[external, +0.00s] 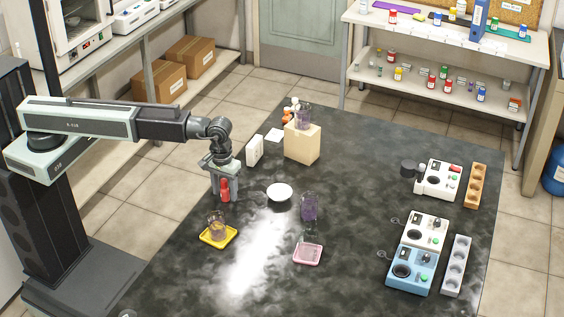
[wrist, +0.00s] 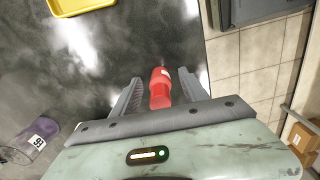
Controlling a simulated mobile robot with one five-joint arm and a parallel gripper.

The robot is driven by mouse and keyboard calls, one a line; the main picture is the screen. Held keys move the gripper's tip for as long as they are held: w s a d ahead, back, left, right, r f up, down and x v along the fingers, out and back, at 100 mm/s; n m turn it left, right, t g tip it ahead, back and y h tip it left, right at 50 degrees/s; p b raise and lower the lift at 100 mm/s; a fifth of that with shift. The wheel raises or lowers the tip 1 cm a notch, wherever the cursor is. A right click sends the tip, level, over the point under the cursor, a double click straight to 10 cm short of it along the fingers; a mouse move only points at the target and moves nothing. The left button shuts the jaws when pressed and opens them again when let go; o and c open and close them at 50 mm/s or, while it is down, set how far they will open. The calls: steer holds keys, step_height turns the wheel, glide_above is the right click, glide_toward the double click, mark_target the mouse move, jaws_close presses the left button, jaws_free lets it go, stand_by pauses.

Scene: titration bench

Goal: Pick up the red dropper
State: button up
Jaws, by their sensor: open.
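The red dropper (external: 225,189) is at the near left part of the dark bench, directly under my gripper in the external view. In the wrist view the red dropper (wrist: 160,88) lies between the two grey fingers of my gripper (wrist: 158,86). The fingers are apart, with a gap on each side of it. The external view shows my gripper (external: 224,192) pointing down, its fingers on either side of the dropper. The dropper's lower end is hard to make out.
A yellow tray (external: 218,235) with a beaker stands close in front. A white dish (external: 279,192), a purple cylinder (external: 309,207) and a pink tray (external: 308,254) are to the right. A beige block (external: 302,143) is behind. Instruments (external: 410,268) stand far right.

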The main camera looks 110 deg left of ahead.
steer(key=shift+r, duration=0.15)
steer(key=shift+c, duration=0.6)
jaws_close()
